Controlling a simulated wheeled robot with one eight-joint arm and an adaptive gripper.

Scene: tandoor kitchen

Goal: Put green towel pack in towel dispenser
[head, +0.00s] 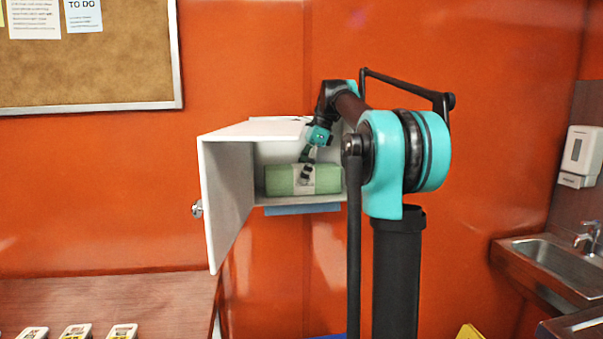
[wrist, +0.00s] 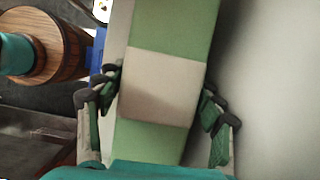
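My gripper (head: 306,172) reaches down from above at the band. In the wrist view, the pack (wrist: 172,30) runs lengthwise up the middle. Whether the pack's underside rests on the dispenser floor is hidden.
The dispenser's door stands open at the left, with a knob (head: 197,209). A blue piece (head: 300,209) shows under the dispenser. A wooden counter (head: 110,295) with small labelled packs is lower left. A sink (head: 560,265) and a wall soap dispenser (head: 585,150) are at right.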

